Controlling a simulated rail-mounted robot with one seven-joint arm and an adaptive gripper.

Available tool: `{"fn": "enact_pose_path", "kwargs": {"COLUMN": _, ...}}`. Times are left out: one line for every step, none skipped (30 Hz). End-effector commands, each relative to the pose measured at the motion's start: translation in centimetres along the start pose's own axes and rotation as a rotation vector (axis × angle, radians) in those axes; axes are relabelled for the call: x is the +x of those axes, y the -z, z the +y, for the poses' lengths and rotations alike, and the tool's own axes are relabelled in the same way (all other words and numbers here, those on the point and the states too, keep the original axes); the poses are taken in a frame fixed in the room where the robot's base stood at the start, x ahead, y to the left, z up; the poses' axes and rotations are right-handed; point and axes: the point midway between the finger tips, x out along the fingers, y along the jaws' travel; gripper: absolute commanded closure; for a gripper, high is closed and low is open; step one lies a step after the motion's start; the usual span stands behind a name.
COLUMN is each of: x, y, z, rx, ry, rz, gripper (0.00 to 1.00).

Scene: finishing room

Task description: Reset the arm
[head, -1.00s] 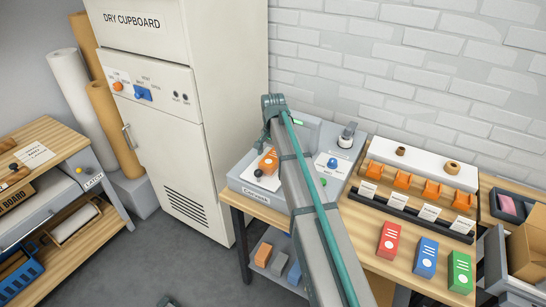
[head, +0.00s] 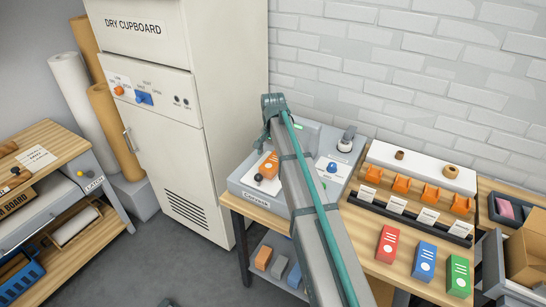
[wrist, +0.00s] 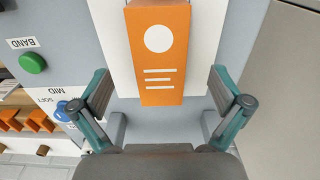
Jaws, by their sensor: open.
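My gripper (wrist: 162,100) is open in the wrist view, its two fingers spread apart at left and right. An orange box (wrist: 158,70) with a white circle and white lines lies between and just beyond the fingers, on a white patch of the grey machine (wrist: 75,20). The fingers do not touch the box. In the head view the same orange box (head: 269,165) lies on the grey machine, left of my arm (head: 305,200). My arm reaches over the machine and hides part of it. The fingers are hard to make out in the head view.
The dry cupboard (head: 190,100) stands close left of the machine. To the right, a wooden bench (head: 350,228) holds a rack of orange pieces (head: 400,184) and red (head: 387,244), blue (head: 424,260) and green (head: 458,275) boxes. A workbench (head: 60,150) stands at far left.

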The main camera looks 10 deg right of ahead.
Motion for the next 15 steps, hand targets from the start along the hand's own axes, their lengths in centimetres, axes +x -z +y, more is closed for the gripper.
{"fn": "enact_pose_path", "kwargs": {"x": 0.0, "y": 0.0, "z": 0.0, "rx": 0.0, "ry": 0.0, "rz": 0.0, "gripper": 0.0}}
{"fn": "enact_pose_path", "kwargs": {"x": 0.0, "y": 0.0, "z": 0.0, "rx": 0.0, "ry": 0.0, "rz": 0.0, "gripper": 0.0}}
{"fn": "enact_pose_path", "kwargs": {"x": -0.1, "y": 0.0, "z": 0.0, "rx": 0.0, "ry": 0.0, "rz": 0.0, "gripper": 0.0}}
{"fn": "enact_pose_path", "kwargs": {"x": -0.1, "y": 0.0, "z": 0.0, "rx": 0.0, "ry": 0.0, "rz": 0.0, "gripper": 0.0}}
{"fn": "enact_pose_path", "kwargs": {"x": -0.2, "y": 0.0, "z": 0.0, "rx": 0.0, "ry": 0.0, "rz": 0.0, "gripper": 0.0}}
{"fn": "enact_pose_path", "kwargs": {"x": -0.4, "y": 0.0, "z": 0.0, "rx": 0.0, "ry": 0.0, "rz": 0.0, "gripper": 0.0}}
{"fn": "enact_pose_path", "kwargs": {"x": -0.6, "y": 0.0, "z": 0.0, "rx": 0.0, "ry": 0.0, "rz": 0.0, "gripper": 0.0}}
{"fn": "enact_pose_path", "kwargs": {"x": -0.7, "y": 0.0, "z": 0.0, "rx": 0.0, "ry": 0.0, "rz": 0.0, "gripper": 0.0}}
{"fn": "enact_pose_path", "kwargs": {"x": -1.0, "y": 0.0, "z": 0.0, "rx": 0.0, "ry": 0.0, "rz": 0.0, "gripper": 0.0}}
{"fn": "enact_pose_path", "kwargs": {"x": -1.2, "y": 0.0, "z": 0.0, "rx": 0.0, "ry": 0.0, "rz": 0.0, "gripper": 0.0}}
{"fn": "enact_pose_path", "kwargs": {"x": -1.4, "y": 0.0, "z": 0.0, "rx": 0.0, "ry": 0.0, "rz": 0.0, "gripper": 0.0}}
{"fn": "enact_pose_path", "kwargs": {"x": -1.6, "y": 0.0, "z": 0.0, "rx": 0.0, "ry": 0.0, "rz": 0.0, "gripper": 0.0}}
{"fn": "enact_pose_path", "kwargs": {"x": -1.9, "y": 0.0, "z": 0.0, "rx": 0.0, "ry": 0.0, "rz": 0.0, "gripper": 0.0}}
{"fn": "enact_pose_path", "kwargs": {"x": -2.0, "y": 0.0, "z": 0.0, "rx": 0.0, "ry": 0.0, "rz": 0.0, "gripper": 0.0}}
{"fn": "enact_pose_path", "kwargs": {"x": -2.3, "y": 0.0, "z": 0.0, "rx": 0.0, "ry": 0.0, "rz": 0.0, "gripper": 0.0}}
